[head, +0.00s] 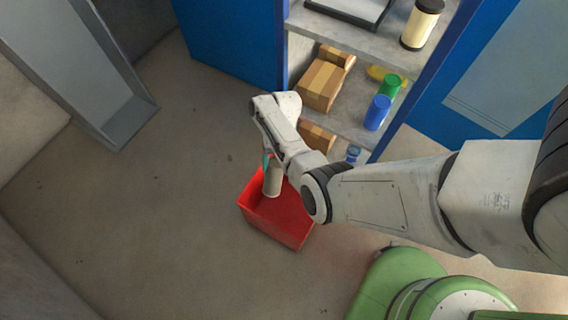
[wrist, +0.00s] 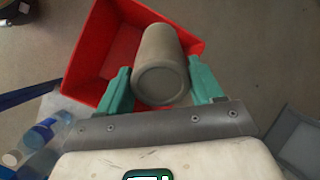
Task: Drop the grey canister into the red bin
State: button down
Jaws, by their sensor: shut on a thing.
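The grey canister (wrist: 160,62) is held between the two teal fingers of my gripper (wrist: 160,88) in the wrist view. In the head view the canister (head: 273,181) hangs below my gripper (head: 268,163), over the red bin (head: 287,232). The red bin stands on the floor, and it also shows behind the canister in the wrist view (wrist: 88,55). The part of the bin's inside that I can see is bare. My arm hides the bin's right side in the head view.
A blue cabinet (head: 232,45) with open shelves stands behind the bin. Its shelves hold cardboard boxes (head: 320,84), a blue canister (head: 377,112), a green one (head: 390,86) and a cream jar (head: 421,24). A grey metal frame (head: 125,120) stands at left. Floor left of the bin is clear.

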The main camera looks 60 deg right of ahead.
jog(key=s+d+f+m+t+b, duration=0.1)
jog(key=s+d+f+m+b, duration=0.1)
jog(key=f+b, duration=0.5)
jog(key=s+d+f+m+t+b, duration=0.1)
jog(key=d+f+m+b, duration=0.2)
jog(key=f+b, duration=0.4)
notch_tip(320, 180, down, 2)
jog(key=shift+s+d+f+m+t+b, duration=0.2)
jog(key=shift+s+d+m+t+b, duration=0.15)
jog(key=shift+d, duration=0.3)
jog(key=shift+c, duration=0.4)
grip_release()
jog(key=shift+s, duration=0.1)
jog(key=p+v, duration=0.3)
jog(key=v, duration=0.7)
jog(key=shift+d+r+p, duration=0.15)
jog(key=shift+r+p, duration=0.25)
